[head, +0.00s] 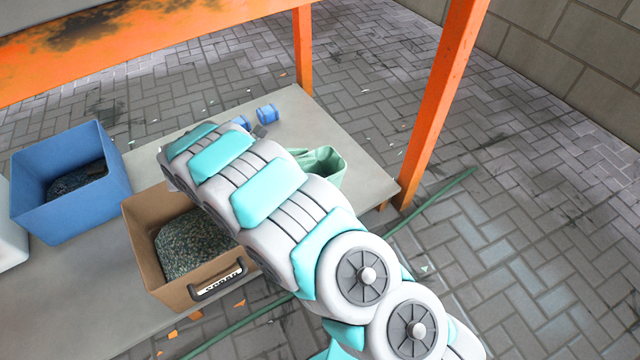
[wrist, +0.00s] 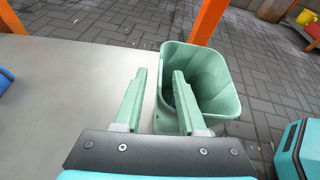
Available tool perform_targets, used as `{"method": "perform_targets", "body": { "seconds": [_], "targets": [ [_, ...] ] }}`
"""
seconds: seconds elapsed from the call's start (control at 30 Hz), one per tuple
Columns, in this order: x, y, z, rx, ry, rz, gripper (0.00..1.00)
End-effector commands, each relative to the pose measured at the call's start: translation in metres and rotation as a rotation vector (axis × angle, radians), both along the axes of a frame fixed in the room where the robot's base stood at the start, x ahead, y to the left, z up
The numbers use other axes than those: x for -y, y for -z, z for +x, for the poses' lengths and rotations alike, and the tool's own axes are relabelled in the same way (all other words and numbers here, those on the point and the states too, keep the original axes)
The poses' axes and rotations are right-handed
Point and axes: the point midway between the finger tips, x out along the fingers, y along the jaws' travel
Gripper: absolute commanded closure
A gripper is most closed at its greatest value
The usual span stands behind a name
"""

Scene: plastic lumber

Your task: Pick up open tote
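A light green open tote (wrist: 225,75) stands at the right edge of the grey table in the wrist view. It also shows in the head view (head: 327,162), partly hidden by my arm. My gripper (wrist: 161,78) is open, with its two green fingers apart. The right finger reaches over the tote's opening and the left finger is outside it. The tote's near-left wall lies between the fingers. I cannot tell whether either finger touches the wall. My arm hides most of the gripper in the head view.
A brown box (head: 140,235) with dark granules and a blue bin (head: 70,210) stand on the table (head: 90,300) at left. Small blue objects (head: 267,113) lie farther back. Orange posts (head: 440,100) rise beside the table. Paved floor lies right of it.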

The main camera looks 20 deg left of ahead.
Motion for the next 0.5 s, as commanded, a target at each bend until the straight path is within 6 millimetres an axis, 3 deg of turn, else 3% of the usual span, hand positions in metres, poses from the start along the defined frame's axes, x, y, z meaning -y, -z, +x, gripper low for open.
{"method": "perform_targets", "body": {
  "seconds": [0.33,0.5],
  "targets": [
    [0.0067,0.0035,0.0073,0.001,-0.001,0.000,0.60],
    [0.0068,0.0035,0.0072,0.001,0.000,-0.001,0.77]
  ]
}}
